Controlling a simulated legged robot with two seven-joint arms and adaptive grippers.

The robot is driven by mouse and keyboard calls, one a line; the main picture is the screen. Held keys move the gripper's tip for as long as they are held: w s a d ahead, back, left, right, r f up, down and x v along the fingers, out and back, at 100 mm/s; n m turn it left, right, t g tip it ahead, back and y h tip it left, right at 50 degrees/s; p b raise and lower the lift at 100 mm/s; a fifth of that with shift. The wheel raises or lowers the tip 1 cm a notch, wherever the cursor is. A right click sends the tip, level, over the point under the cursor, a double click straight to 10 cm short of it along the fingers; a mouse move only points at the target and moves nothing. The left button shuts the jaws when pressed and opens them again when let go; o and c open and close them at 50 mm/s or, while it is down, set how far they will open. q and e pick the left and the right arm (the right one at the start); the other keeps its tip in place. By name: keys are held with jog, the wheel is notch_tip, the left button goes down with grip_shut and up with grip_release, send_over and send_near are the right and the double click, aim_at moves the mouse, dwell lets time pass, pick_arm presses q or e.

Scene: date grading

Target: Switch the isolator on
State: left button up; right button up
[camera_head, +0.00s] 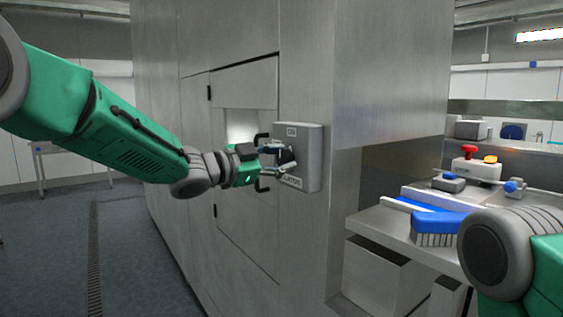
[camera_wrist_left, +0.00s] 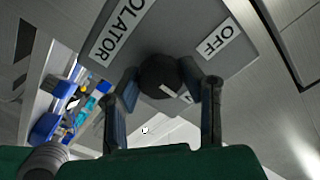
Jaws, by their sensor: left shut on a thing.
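The isolator (camera_head: 312,150) is a grey box on the steel cabinet wall, with a label at its top that seems to read ON and one below. My left gripper (camera_head: 284,158) is shut on its dark knob. In the left wrist view the round black knob (camera_wrist_left: 160,76) sits between the two fingertips (camera_wrist_left: 160,88). A white mark on the knob points to the lower right there, away from the ISOLATOR label (camera_wrist_left: 118,28). The OFF label (camera_wrist_left: 217,40) is at the upper right. My right gripper is out of view.
A steel bench (camera_head: 365,226) stands right of the cabinet, with a blue brush (camera_head: 436,224) and a control box (camera_head: 477,170) with a red button. My right arm shows at the lower right. The floor (camera_head: 130,250) at left is clear.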

pick_arm(q)
jog(key=shift+f, duration=0.25)
jog(key=o, duration=1)
jog(key=shift+o, duration=0.7)
jog(key=shift+w, duration=0.1)
jog(key=shift+r, duration=0.1)
jog(key=shift+s+a, duration=0.2)
jog(key=shift+a, duration=0.05)
jog(key=v, duration=1.1)
jog(key=shift+a, duration=0.25)
